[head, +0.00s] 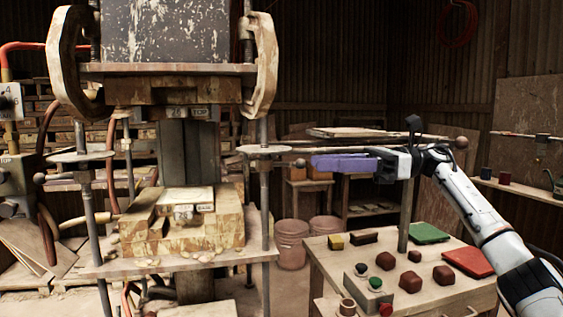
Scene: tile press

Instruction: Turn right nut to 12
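The right nut (263,149) is a flat, worn disc on the press's right threaded column. A short handle runs from it to the right and ends in a dark ball knob (300,162). My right gripper (316,162) comes in from the right with purple fingers, its tips just right of the knob. The fingers overlap in this view, so I cannot tell whether they are apart or closed, or whether they touch the knob. No number marks are readable on the nut. My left gripper is not in view.
The left nut (83,156) sits on the other column, its ball knob to the left. Mould blocks rest on the press's lower plate (180,262). A wooden table (333,268) at right holds dark red lumps, a green slab and a button box. A post stands below my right gripper.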

